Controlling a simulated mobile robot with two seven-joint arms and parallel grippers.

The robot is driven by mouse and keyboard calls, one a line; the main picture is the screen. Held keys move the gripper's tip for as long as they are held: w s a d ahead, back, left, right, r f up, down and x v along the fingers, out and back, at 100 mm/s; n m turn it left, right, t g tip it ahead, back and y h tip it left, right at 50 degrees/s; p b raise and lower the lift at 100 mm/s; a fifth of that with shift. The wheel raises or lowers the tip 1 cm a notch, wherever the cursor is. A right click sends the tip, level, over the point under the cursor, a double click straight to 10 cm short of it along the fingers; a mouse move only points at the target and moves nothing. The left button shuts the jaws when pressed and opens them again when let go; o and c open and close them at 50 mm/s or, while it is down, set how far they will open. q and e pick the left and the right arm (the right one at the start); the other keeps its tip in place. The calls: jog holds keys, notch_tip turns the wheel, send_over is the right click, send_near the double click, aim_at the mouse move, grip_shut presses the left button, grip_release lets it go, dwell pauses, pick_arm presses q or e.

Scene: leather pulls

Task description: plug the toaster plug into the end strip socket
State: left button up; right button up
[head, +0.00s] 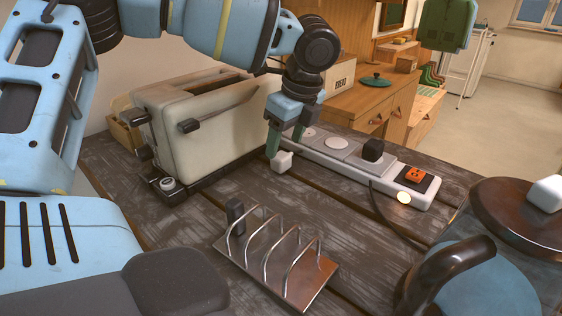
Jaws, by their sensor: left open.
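The cream toaster (205,122) stands at the back left of the dark wooden table. The white power strip (350,163) runs from behind my left gripper towards the right. The end strip socket (415,175) is orange on a black plate, with nothing in it. A black plug (373,149) sits upright in the strip beside it. My left gripper (286,146) is open, pointing down between the toaster and the strip. A small white block (281,161) is at its fingertips; I cannot tell whether this is the toaster plug or whether they touch. My right gripper is out of view.
A wire toast rack (280,256) stands at the front, with a small dark block (235,215) at its left end. A dark cord (386,212) runs in front of the strip. A blue kettle-like pot (478,283) and brown lid (515,218) crowd the right.

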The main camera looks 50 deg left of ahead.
aim_at(282, 155)
pick_arm(q)
jog(key=x, duration=0.5)
jog(key=shift+w, duration=0.2)
jog(key=c, duration=1)
jog(key=shift+r, duration=0.1)
